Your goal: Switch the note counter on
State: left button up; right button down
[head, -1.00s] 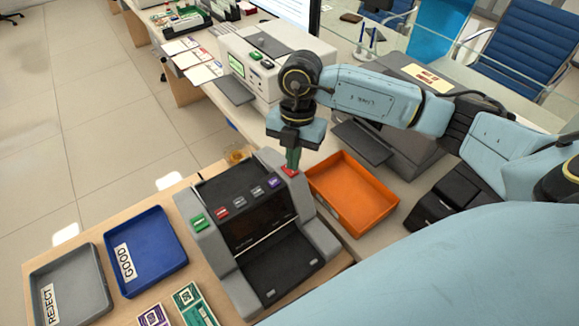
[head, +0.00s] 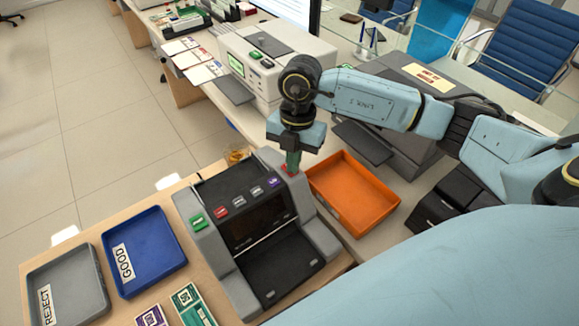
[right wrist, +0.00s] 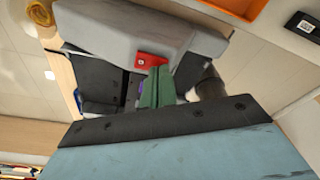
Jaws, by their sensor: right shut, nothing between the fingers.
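The note counter (head: 262,228) is a grey machine with a dark front, standing on the wooden counter. A green button (head: 198,221), a red one, grey ones and a purple one line its top panel. A red switch (right wrist: 150,61) sits on its grey side housing in the right wrist view. It is mostly hidden behind my gripper in the head view. My right gripper (head: 292,168) points down over that housing, its greenish fingers shut and empty. In the right wrist view the fingertips (right wrist: 157,72) are right at the red switch; I cannot tell whether they touch it. My left gripper is out of view.
An orange tray (head: 387,208) stands close to the right of the note counter. A blue GOOD tray (head: 176,240) and a grey REJECT tray (head: 62,272) lie to the left. Banded notes (head: 188,300) lie in front. A white machine (head: 262,82) stands behind.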

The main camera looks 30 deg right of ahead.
jog(key=shift+f, duration=0.15)
notch_tip(320, 180, up, 7)
jog(key=p, duration=0.5)
jog(key=shift+p, duration=0.4)
jog(key=shift+s, duration=0.1)
dwell(0.4)
